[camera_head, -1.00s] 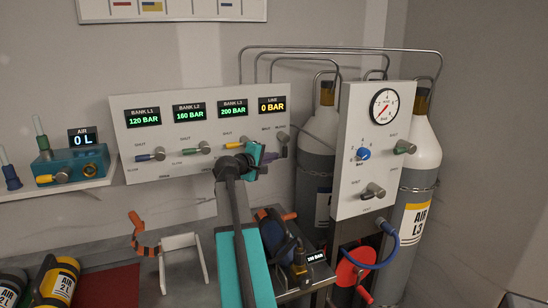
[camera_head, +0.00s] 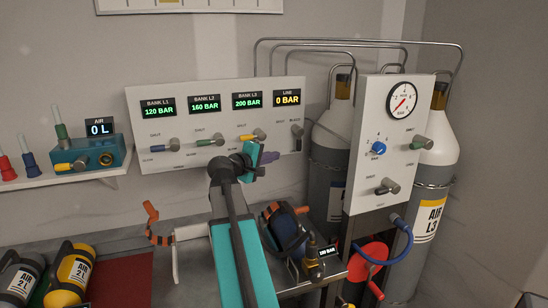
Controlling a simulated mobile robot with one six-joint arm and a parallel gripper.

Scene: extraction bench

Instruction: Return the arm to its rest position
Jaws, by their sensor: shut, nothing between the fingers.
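My gripper (camera_head: 258,157) is at the end of my outstretched teal and dark arm, in the middle of the head view. It is small and partly seen edge-on; its jaws look shut, with nothing held. It appears in front of the lower right part of the white bank panel (camera_head: 140,105), just below the yellow-handled valve (camera_head: 247,138). I cannot tell how much space lies between the gripper and the panel.
The gauge panel (camera_head: 363,130) and tall grey cylinders (camera_head: 433,190) stand to the right. Below the arm, a bench holds a dark blue cylinder (camera_head: 284,230) and a small display (camera_head: 322,251). A shelf (camera_head: 75,178) and yellow cylinder (camera_head: 75,270) are at left.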

